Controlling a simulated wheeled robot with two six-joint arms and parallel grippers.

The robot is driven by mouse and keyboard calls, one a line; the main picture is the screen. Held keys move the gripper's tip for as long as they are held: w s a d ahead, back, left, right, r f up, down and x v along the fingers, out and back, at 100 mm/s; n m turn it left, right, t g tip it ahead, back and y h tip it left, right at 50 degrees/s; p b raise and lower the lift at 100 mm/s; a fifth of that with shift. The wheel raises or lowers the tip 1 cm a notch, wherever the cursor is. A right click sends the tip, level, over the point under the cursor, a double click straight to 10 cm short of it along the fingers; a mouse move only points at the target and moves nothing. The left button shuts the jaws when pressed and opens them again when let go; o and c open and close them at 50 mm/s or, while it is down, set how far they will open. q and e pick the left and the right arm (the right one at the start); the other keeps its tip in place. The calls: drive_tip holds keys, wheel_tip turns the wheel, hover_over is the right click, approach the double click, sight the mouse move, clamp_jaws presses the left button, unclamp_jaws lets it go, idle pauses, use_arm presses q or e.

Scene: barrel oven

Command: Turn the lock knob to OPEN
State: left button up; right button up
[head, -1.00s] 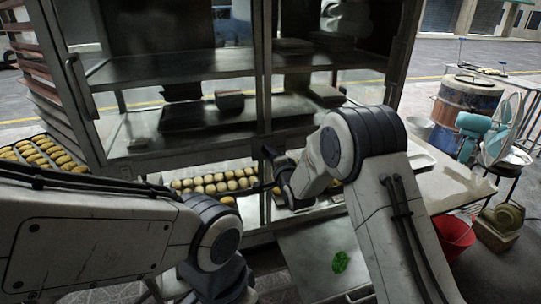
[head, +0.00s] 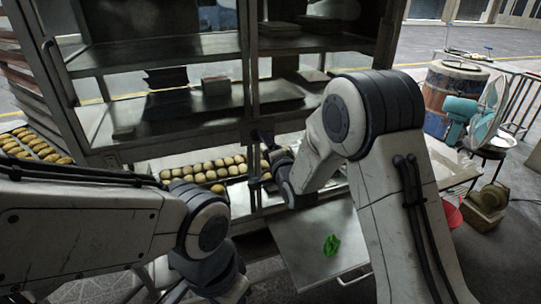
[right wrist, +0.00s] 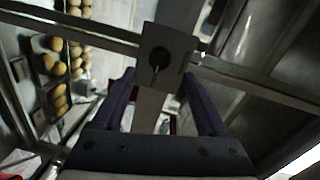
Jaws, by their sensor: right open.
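The lock knob (right wrist: 157,60) is a small dark piece on a square metal plate (right wrist: 178,40), fixed on the cabinet's upright post in the right wrist view. My right gripper (right wrist: 158,82) is open, its two dark fingers one on each side of the post, just short of the plate in the picture. Nothing is between the fingers, and I cannot see them touching the knob. In the head view my right gripper (head: 265,150) is in front of the cabinet's middle post, and the knob is too small to make out. My left arm shows at the left, but its gripper is out of view.
The glass-fronted cabinet (head: 252,60) has shelves and rows of buns (head: 205,168) low inside. A green crumpled item (head: 331,245) lies on a metal surface below. A fan (head: 485,118), barrel (head: 450,92) and red bucket (head: 452,215) stand at the right.

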drive_tip(key=shift+b+v, duration=0.4)
drive_tip(key=shift+v, duration=2)
drive_tip(key=s+a+f+n+g+h+p, duration=0.15)
drive_tip(key=s+n+g, duration=0.3)
drive_tip(key=s, duration=0.45)
drive_tip(key=s+a+f+n+g, duration=0.1)
drive_tip(key=s+a+n+g, duration=0.25)
drive_tip(key=s+n, duration=0.35)
drive_tip(key=s+d+n+g+h, duration=0.1)
drive_tip(key=s+d+n+g, duration=0.2)
drive_tip(key=s, duration=0.8)
drive_tip(key=s+d+n+g+h+p, duration=0.1)
drive_tip(key=s+d+n+g, duration=0.2)
drive_tip(key=s, duration=0.8)
drive_tip(key=shift+s+r+n+g+h, duration=0.2)
drive_tip(key=shift+s+n+g+h, duration=0.2)
drive_tip(key=shift+n+g, duration=0.7)
